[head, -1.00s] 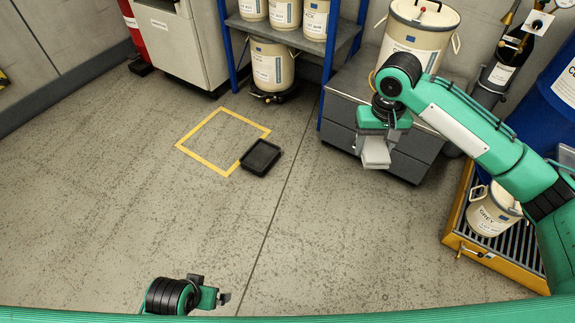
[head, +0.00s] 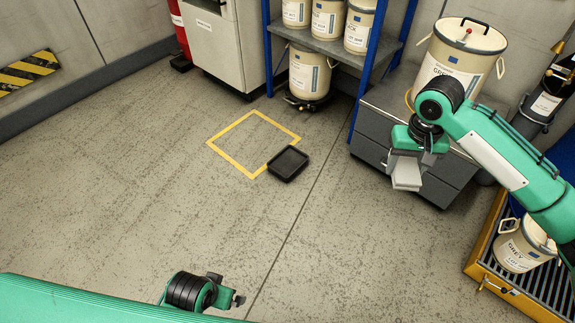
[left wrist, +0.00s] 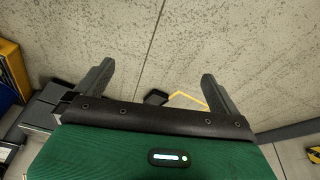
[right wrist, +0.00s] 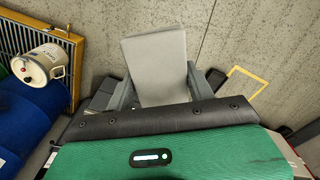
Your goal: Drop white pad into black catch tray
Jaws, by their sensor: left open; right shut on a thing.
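The white pad (head: 407,172) is held by my right gripper (head: 408,155), which hangs at the right in front of a grey cabinet. In the right wrist view the pad (right wrist: 155,62) looks light grey and flat, between the two fingers. The black catch tray (head: 288,163) lies on the floor at the near right corner of a yellow floor outline, to the left of the pad. It also shows in the left wrist view (left wrist: 156,98), and is partly hidden by a finger in the right wrist view. My left gripper (head: 238,299) is open and empty at the bottom.
The yellow outline (head: 232,161) is on bare floor. A shelf (head: 330,45) with several cream pails stands behind it. The grey cabinet (head: 455,180) carries a large cream drum (head: 452,66). A grey-labelled pail (head: 522,247) stands on a yellow-edged grate at right. The middle floor is clear.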

